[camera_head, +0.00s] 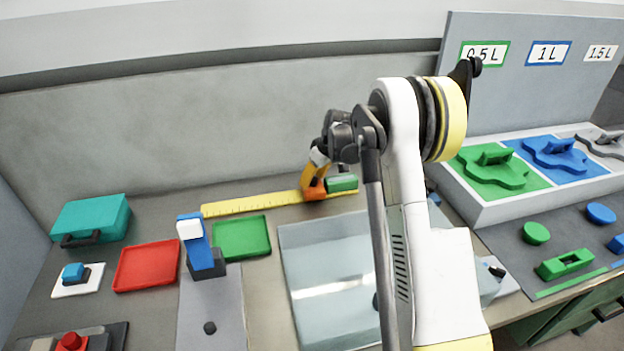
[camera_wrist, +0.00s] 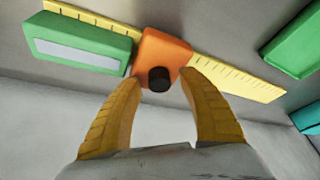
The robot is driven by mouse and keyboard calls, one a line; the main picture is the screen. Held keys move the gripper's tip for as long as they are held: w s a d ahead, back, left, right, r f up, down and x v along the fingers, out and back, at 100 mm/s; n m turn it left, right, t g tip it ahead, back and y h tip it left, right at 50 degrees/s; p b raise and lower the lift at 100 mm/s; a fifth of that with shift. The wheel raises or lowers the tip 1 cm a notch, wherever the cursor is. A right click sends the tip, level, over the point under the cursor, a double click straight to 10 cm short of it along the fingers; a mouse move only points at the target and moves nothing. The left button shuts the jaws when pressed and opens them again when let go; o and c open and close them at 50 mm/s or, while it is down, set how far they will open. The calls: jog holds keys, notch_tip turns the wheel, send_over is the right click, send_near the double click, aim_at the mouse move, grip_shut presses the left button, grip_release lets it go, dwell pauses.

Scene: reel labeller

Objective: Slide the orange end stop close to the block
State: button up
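The orange end stop (camera_head: 314,191) sits on the yellow ruler (camera_head: 250,205) near its right end. The green block (camera_head: 342,183) lies right beside it along the ruler. In the wrist view the orange end stop (camera_wrist: 163,52) has a black knob (camera_wrist: 159,79), and the green block (camera_wrist: 80,46) with a pale label is just to its left. Their near sides look touching or almost touching; I cannot tell which. In the head view my gripper (camera_head: 317,172) partly hides the stop.
A green tray (camera_head: 242,238) and a red tray (camera_head: 147,267) lie in front of the ruler. A blue device with a white top (camera_head: 190,229) stands between them. A clear box (camera_head: 335,280) is in front of the stop. A grey wall rises behind the ruler.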

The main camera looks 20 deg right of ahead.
jog(key=shift+r, duration=0.1)
jog(key=v, duration=1.2)
jog(key=s+a+r+m+t+h, duration=0.1)
jog(key=s+a+r, duration=0.45)
jog(key=s, duration=0.25)
jog(key=s+a+r+m, duration=0.1)
jog(key=s+a+r, duration=0.3)
jog(key=s+a, duration=0.35)
jog(key=s+a+f+m+t, duration=0.1)
jog(key=s+a+f, duration=0.1)
jog(key=s, duration=0.7)
jog(key=s+a+f+m+t, duration=0.1)
jog(key=s+a+f, duration=0.1)
jog(key=s, duration=0.7)
jog(key=shift+s+a+f+m+h, duration=0.15)
jog(key=shift+a+m+h, duration=0.2)
jog(key=shift+a, duration=0.45)
